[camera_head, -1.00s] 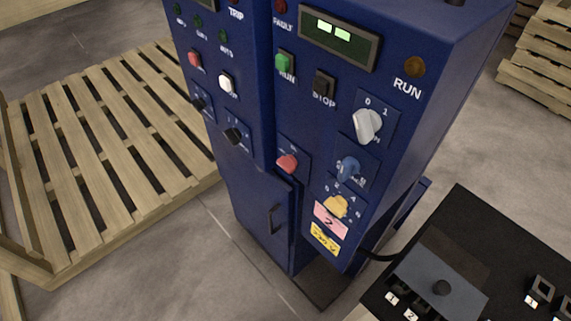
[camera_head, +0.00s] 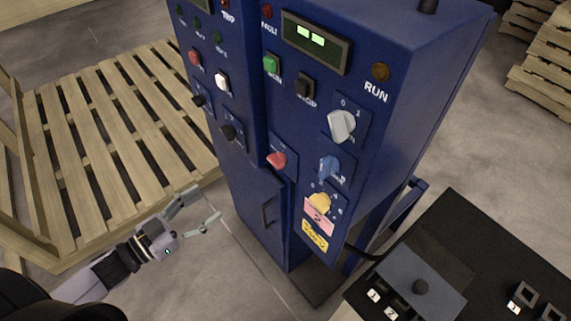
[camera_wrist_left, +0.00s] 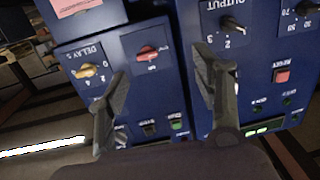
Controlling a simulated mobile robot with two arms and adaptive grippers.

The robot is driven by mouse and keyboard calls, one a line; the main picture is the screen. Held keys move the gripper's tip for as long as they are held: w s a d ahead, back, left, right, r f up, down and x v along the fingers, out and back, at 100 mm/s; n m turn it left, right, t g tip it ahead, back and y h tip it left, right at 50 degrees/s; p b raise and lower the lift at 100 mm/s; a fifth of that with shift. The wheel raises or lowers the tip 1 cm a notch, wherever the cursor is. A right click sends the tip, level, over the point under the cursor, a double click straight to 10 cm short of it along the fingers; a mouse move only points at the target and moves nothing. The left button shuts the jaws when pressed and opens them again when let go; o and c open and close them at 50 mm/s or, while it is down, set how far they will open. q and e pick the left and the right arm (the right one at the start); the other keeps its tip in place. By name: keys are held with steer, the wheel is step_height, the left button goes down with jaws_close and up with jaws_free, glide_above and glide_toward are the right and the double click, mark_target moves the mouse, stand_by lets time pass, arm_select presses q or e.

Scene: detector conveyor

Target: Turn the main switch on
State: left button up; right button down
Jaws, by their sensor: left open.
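The blue control cabinet (camera_head: 400,110) stands in the middle of the head view. A white rotary knob (camera_head: 341,125), marked 0 and 1, is on its right-hand front panel; its small label is not fully readable. Below it are a blue knob (camera_head: 329,167) and a yellow knob (camera_head: 319,203); a red knob (camera_head: 276,160) is to the left. My left gripper (camera_head: 204,207) is open and empty, in front of the cabinet's lower left, touching nothing. In the left wrist view, the red knob (camera_wrist_left: 148,53) shows between the open fingers, beyond them. My right gripper is out of view.
A wooden pallet (camera_head: 120,115) lies left of the cabinet. A black-topped table (camera_head: 480,235) with a grey device (camera_head: 410,285) stands at the lower right. Stacked pallets (camera_head: 545,60) are at the far right. A green button (camera_head: 271,64) and a black button (camera_head: 305,88) sit above the knobs.

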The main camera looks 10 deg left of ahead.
arm_select(q)
step_height(320, 180, up, 3)
steer(key=d+m+h, duration=0.1)
steer(key=d+h, duration=0.1)
steer(key=d, duration=0.1)
steer(key=p, duration=0.4)
glide_toward(272, 164)
steer(key=x, duration=0.9)
steer(key=shift+w+d, duration=0.15)
steer(key=shift+w, duration=0.05)
steer(key=c, duration=1.2)
steer(key=shift+o, duration=0.2)
